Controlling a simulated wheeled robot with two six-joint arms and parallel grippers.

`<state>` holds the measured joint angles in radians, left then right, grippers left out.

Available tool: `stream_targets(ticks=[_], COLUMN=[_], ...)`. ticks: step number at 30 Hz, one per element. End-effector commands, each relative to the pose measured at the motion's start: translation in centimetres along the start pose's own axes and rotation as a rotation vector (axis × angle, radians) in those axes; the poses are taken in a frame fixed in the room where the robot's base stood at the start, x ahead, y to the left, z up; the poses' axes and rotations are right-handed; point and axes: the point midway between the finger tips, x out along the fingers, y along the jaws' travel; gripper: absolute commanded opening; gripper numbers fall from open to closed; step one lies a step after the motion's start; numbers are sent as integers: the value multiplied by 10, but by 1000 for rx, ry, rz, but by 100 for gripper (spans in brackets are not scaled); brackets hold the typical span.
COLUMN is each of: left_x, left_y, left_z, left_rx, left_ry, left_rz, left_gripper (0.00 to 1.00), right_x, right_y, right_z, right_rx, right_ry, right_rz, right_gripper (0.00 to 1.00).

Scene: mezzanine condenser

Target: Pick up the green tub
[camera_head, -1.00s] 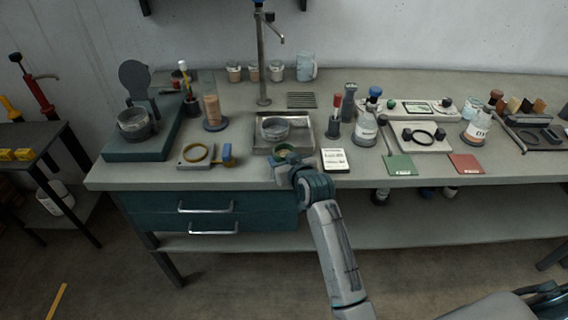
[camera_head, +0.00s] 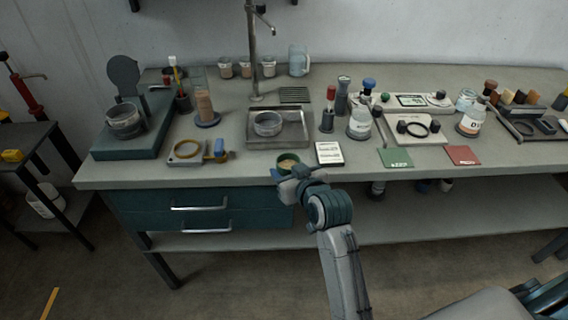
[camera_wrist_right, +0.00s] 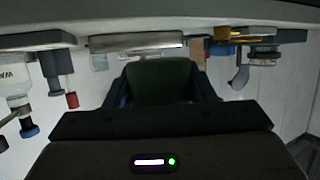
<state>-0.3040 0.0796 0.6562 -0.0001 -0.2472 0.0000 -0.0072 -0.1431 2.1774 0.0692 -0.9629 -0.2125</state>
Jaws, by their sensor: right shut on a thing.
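The green tub (camera_head: 288,160) is a small round cup with tan contents, in the head view just in front of the metal tray at the bench's front edge. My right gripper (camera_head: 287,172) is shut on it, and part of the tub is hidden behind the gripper. In the right wrist view the dark green tub (camera_wrist_right: 160,80) sits between the two fingers (camera_wrist_right: 162,92). The tub appears roughly upright. Whether it clears the bench top is hard to tell. My left gripper is not in view.
The metal tray (camera_head: 295,141) with a round dish stands behind the tub. Green (camera_head: 395,158) and red (camera_head: 462,155) pads lie farther right. Bottles stand behind them.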

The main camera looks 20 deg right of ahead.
Motion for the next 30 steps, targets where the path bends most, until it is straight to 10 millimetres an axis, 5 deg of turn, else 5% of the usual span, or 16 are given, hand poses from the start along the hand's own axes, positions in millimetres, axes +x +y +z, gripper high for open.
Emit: stream_targets(ticks=[15,30], left_x=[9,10], left_y=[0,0], left_z=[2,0], left_rx=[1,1], left_ry=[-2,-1], left_rz=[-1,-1], left_gripper=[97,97], right_x=[-47,-61], right_y=[-7,-8], right_z=[13,16], right_rx=[0,-2], right_ry=[-1,0], right_rz=[0,-2], right_gripper=[27,27])
